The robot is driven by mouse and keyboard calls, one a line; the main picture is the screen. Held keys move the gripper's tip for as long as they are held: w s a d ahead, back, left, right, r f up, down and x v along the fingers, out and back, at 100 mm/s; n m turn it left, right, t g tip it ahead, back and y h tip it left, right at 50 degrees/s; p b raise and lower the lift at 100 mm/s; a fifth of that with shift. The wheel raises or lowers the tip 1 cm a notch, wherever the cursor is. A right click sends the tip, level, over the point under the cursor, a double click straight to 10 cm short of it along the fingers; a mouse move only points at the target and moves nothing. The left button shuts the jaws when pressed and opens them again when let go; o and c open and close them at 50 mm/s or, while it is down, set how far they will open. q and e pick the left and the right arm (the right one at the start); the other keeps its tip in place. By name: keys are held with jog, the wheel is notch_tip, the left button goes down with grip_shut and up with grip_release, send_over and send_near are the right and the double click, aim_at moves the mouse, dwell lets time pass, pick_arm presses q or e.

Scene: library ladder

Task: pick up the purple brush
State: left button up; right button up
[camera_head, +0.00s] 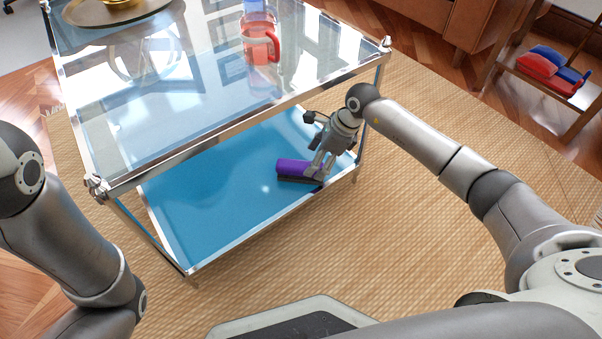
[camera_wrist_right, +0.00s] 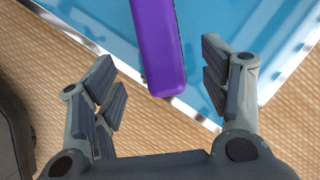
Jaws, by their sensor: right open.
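The purple brush (camera_head: 293,168) lies on the blue lower shelf (camera_head: 215,205) of a glass-topped metal cart, near its right front corner. In the right wrist view the brush (camera_wrist_right: 158,45) reaches down from the top edge, its near end between the open fingers. My right gripper (camera_head: 318,170) is open at the brush's right end; its fingers (camera_wrist_right: 160,90) stand on either side with gaps showing. Whether a finger touches the brush I cannot tell. My left arm shows at the left of the head view, but its gripper is out of view.
The cart's glass top (camera_head: 180,90) overhangs the lower shelf and holds a red object (camera_head: 260,45) and a round tray (camera_head: 115,10). A chrome corner post (camera_head: 374,95) stands close to my right wrist. A wooden rack (camera_head: 550,85) with red and blue items stands far right.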

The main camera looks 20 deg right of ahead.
aim_at(303, 165)
jog(key=shift+w+a, duration=0.3)
jog(key=shift+a, duration=0.2)
jog(key=b+x, duration=0.4)
jog(key=x, duration=0.1)
jog(key=shift+w+a+b, duration=0.3)
jog(key=shift+a, duration=0.2)
jog(key=shift+c, duration=0.3)
jog(key=c, duration=1.2)
jog(key=shift+r, duration=0.1)
